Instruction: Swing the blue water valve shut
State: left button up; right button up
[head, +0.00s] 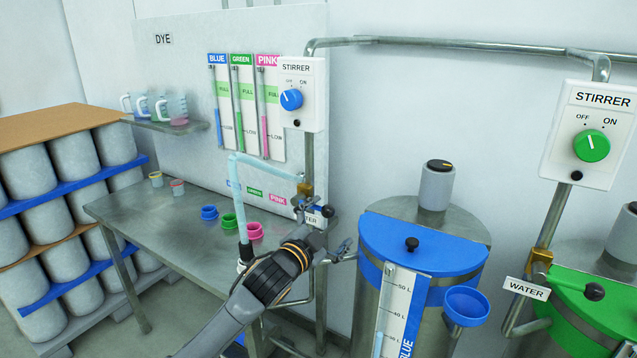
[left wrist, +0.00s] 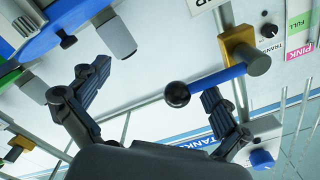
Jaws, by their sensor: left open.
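The blue water valve has a brass body (head: 305,189) on the pipe left of the blue drum. In the left wrist view its blue lever (left wrist: 217,79) runs from the brass body (left wrist: 239,48) to a black ball knob (left wrist: 177,94). The knob (head: 327,211) also shows in the head view, beside a partly covered WATER label (head: 311,219). My left gripper (head: 330,228) is open at the valve. In the left wrist view the knob lies between its spread fingers (left wrist: 155,90), nearer the right one. I cannot tell whether that finger touches the lever. My right gripper is not in view.
The blue drum (head: 425,242) stands close to the right of my left gripper. A steel table (head: 180,235) with coloured cups is on the left. The blue stirrer box (head: 301,95) hangs above the valve. A green drum (head: 600,305) with another water valve is at right.

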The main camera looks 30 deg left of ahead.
pick_arm(q)
jog(key=shift+a+r, duration=0.1)
jog(key=shift+a, duration=0.15)
jog(key=shift+w+a, duration=0.1)
jog(key=shift+a, duration=0.15)
jog(key=shift+r, duration=0.1)
jog(key=shift+s+p, duration=0.4)
jog(key=shift+s, duration=0.15)
jog(key=s+p, duration=0.1)
jog(key=s, duration=0.7)
jog(key=shift+a, duration=0.3)
